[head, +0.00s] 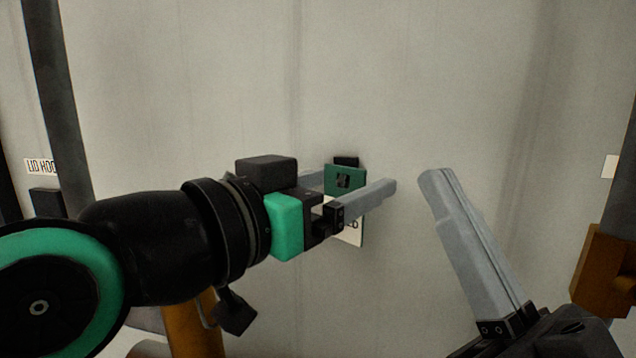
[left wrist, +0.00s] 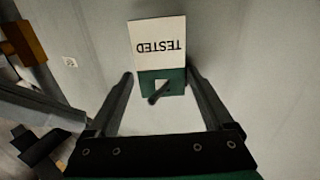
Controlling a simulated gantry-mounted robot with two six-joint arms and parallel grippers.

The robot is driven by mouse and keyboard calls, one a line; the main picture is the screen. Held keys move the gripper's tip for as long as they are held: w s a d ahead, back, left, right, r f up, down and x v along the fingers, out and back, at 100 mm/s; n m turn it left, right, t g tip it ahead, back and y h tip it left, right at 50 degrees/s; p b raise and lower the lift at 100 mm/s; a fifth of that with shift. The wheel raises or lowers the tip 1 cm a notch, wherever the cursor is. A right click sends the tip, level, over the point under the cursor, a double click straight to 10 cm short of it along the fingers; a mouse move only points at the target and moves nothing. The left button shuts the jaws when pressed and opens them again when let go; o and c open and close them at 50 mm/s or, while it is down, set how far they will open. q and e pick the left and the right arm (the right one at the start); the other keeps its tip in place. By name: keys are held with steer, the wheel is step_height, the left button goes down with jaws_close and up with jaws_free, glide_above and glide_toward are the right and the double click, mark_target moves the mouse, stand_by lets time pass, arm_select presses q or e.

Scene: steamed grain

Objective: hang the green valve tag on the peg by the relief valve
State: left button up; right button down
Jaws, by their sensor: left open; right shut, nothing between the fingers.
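The green valve tag (head: 344,172) has a green upper part and a white lower part; in the left wrist view the white part (left wrist: 158,38) reads "TESTED" upside down. A dark peg (left wrist: 158,94) shows at the square hole in its green band, and the tag appears to hang on it against the pale wall. My left gripper (head: 358,184) is open, with a finger on each side of the tag; gaps show in the left wrist view (left wrist: 160,74). The near finger hides part of the tag in the head view. My right gripper (head: 430,174) is shut and empty, right of the tag.
A sign reading "LID HOO…" (head: 40,166) and a dark block (head: 46,203) are at the left, beside a dark upright pole (head: 58,100). A brown part (head: 603,265) and a white label (head: 609,166) are at the right. The wall above the tag is clear.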

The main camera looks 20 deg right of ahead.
arm_select(q)
steer(key=shift+w+a+f, duration=0.1)
steer(key=shift+a, duration=0.1)
steer(key=b+v, duration=1.1)
steer(key=b, duration=0.1)
steer(key=shift+s, duration=0.25)
